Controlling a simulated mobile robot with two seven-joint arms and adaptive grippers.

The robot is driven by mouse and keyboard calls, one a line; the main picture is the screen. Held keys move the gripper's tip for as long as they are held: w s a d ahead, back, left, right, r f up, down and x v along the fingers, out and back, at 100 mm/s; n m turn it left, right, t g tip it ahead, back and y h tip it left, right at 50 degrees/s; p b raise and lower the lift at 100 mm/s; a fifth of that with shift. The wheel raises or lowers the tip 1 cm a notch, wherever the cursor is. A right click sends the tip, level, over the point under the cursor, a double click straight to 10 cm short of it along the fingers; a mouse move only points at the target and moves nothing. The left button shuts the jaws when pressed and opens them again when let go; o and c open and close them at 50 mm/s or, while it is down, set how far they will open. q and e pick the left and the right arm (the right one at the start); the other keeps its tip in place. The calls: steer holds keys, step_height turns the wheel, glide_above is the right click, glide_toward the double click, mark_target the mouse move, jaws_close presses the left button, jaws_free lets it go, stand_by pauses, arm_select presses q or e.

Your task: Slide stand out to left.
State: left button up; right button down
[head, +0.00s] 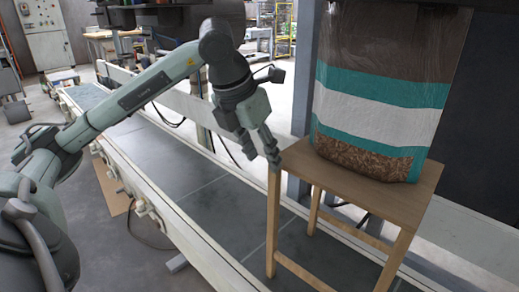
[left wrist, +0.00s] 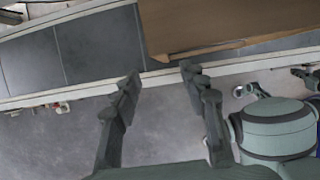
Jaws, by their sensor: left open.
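The stand (head: 401,205) is a light wooden table with square legs, standing at the conveyor on the right of the head view. Its brown top (left wrist: 205,28) also shows at the upper middle of the left wrist view. My left gripper (head: 263,154) is open and empty, fingers pointing down beside the top's left corner. In the left wrist view its fingertips (left wrist: 160,75) lie just short of the top's near edge; I cannot tell whether they touch it. A filled bag (head: 375,105), teal, white and brown with pellets showing below, is upright on the stand. My right gripper is not in view.
The grey conveyor belt (head: 185,170) runs diagonally between pale side rails, with clear belt left of the stand. Knobs (head: 145,207) stick out from its near rail. Dark machine panels stand behind the bag. The grey floor at the left is largely open.

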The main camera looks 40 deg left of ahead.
mark_target(272, 180)
arm_select(q)
steer(key=x, duration=0.9)
steer(key=shift+x, duration=0.85)
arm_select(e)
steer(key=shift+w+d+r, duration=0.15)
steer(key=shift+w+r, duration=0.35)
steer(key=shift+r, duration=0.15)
arm_select(q)
jaws_close()
